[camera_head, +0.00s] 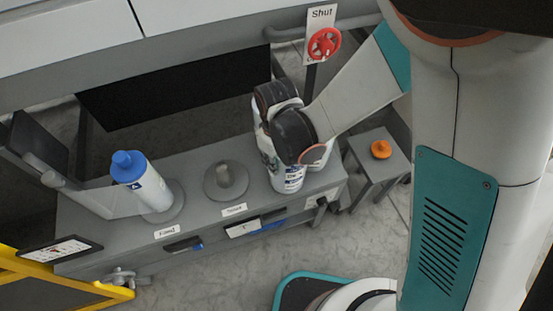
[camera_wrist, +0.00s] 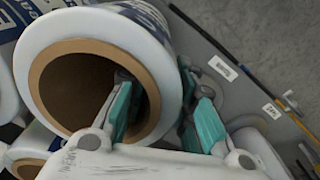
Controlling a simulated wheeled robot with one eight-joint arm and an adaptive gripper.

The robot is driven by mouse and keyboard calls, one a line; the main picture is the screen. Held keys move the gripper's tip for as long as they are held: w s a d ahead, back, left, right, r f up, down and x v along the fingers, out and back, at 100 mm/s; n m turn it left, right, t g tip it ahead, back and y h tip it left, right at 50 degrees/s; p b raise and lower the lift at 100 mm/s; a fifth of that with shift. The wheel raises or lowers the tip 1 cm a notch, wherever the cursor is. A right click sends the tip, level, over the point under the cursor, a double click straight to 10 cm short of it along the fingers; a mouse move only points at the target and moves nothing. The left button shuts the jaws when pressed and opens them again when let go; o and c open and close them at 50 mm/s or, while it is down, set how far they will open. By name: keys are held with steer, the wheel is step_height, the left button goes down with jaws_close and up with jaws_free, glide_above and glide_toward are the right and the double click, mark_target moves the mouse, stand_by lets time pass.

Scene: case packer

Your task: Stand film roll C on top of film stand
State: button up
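A white film roll (camera_head: 288,180) with dark blue print stands at the right end of the grey bench, partly hidden by my gripper; I cannot read a letter C on it. In the wrist view the roll's end face (camera_wrist: 62,38) surrounds a brown cardboard core. My gripper (camera_wrist: 165,112) straddles the roll's wall: one teal finger is inside the core, the other outside. A gap shows between the inner finger and the core wall, so it looks open. The film stand (camera_head: 212,191), a grey disc with an upright post, is empty at mid-bench.
Parts of other rolls (camera_wrist: 15,75) crowd the wrist view's left side. A red handwheel (camera_head: 324,43) rises behind. A small table (camera_head: 372,155) with an orange knob stands right.

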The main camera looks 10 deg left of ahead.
steer(key=o, duration=0.4)
steer(key=shift+o, duration=0.2)
step_height(320, 180, up, 12)
steer(key=p, duration=0.4)
steer(key=shift+r+p, duration=0.15)
steer(key=shift+p, duration=0.2)
